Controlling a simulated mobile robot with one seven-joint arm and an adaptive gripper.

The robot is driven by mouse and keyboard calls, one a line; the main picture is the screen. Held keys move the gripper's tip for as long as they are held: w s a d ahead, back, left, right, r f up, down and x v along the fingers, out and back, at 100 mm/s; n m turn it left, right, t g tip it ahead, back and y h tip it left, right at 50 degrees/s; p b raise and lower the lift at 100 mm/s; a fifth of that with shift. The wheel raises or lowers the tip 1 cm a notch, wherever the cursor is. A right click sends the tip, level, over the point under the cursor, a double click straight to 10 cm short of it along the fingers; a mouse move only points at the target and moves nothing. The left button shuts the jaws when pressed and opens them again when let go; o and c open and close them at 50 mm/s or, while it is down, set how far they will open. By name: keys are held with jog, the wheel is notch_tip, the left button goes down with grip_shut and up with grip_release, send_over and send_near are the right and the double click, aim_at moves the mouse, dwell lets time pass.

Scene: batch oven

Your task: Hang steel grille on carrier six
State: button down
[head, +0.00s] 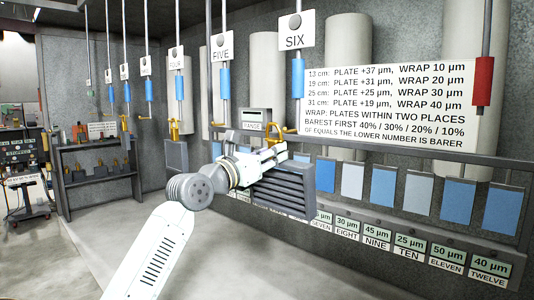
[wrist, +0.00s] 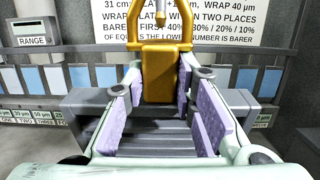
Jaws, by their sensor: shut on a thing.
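The steel grille (head: 287,190), a dark grey slatted panel, hangs from my gripper in front of the wall. Its slats also show in the wrist view (wrist: 160,147). My gripper (head: 268,152) is shut on the grille's yellow hanger, whose block (wrist: 163,75) stands between the purple finger pads in the wrist view. The hanger's upper loop rises above the fingers. Carrier six has a white SIX sign (head: 296,31) and a blue cylinder (head: 298,75) on a vertical rod. A grey rod end (wrist: 187,12) is close to the loop; I cannot tell whether they touch.
Carriers four (head: 176,60) and five (head: 222,47) hang to the left. A RANGE box (head: 255,120) and a white instruction board (head: 390,105) are behind. Blue and grey plates (head: 383,187) line the wall above labelled readouts. A dark shelf (head: 95,178) stands far left.

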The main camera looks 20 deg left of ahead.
jog(key=f+p+x, duration=0.1)
jog(key=x, duration=0.5)
jog(key=shift+w+f, duration=0.2)
jog(key=shift+w, duration=0.1)
dwell(0.4)
jog(key=shift+d, duration=0.15)
jog(key=shift+f+b, duration=0.35)
jog(key=shift+f, duration=0.1)
dwell(1.5)
jog(key=shift+s+r+g+y+p, duration=0.15)
jog(key=shift+s+g+y+p, duration=0.2)
jog(key=shift+g+p, duration=0.65)
jog(key=shift+s+a+p, duration=0.15)
jog(key=shift+a+p, duration=0.05)
jog(key=shift+p, duration=0.2)
jog(key=c, duration=1.7)
grip_release()
